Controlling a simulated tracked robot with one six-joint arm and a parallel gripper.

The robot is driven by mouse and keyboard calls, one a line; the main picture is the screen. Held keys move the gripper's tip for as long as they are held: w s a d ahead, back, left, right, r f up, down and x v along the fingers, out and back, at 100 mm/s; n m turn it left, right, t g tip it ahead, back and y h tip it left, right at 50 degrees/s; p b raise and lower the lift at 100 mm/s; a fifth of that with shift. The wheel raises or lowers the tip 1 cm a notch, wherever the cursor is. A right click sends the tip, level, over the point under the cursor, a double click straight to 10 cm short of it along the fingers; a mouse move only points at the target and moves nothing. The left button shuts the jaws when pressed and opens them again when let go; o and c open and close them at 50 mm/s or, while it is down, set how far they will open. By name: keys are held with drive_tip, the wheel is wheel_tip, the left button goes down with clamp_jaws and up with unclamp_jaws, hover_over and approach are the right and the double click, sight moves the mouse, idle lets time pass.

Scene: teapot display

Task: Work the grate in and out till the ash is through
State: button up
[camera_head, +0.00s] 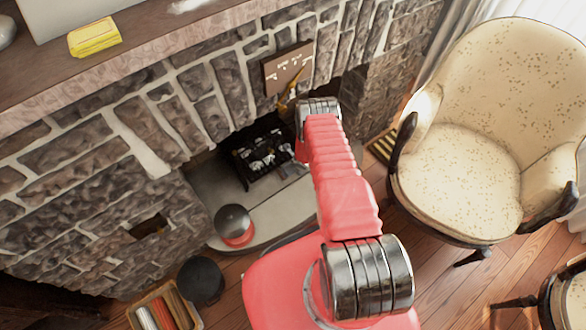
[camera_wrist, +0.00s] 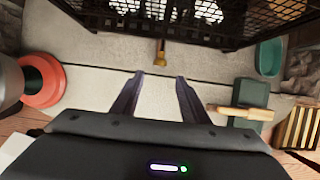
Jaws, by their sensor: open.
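A black fire grate (camera_head: 254,176) with pale lumps in it sits in the fireplace opening. In the wrist view the grate's dark mesh front (camera_wrist: 225,38) runs along the top edge. A brass knob (camera_wrist: 160,55) on a short stem sticks out below the grate's middle. My gripper (camera_wrist: 160,77) is open and empty, its two dark fingers pointing at the knob. The knob lies just beyond the fingertips, in line with the gap, and looks apart from them. My arm hides the gripper in the head view. I cannot make out ash under the grate.
A red round thing (camera_wrist: 42,82) stands on the pale hearth at left. A teal bowl (camera_wrist: 270,57), a green box (camera_wrist: 240,108) and a wooden handle (camera_wrist: 240,113) are at right. A cream armchair (camera_head: 460,170) stands right of my arm. A black pot (camera_head: 201,279) stands on the floor.

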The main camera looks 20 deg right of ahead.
drive_tip(key=shift+v, duration=2.75)
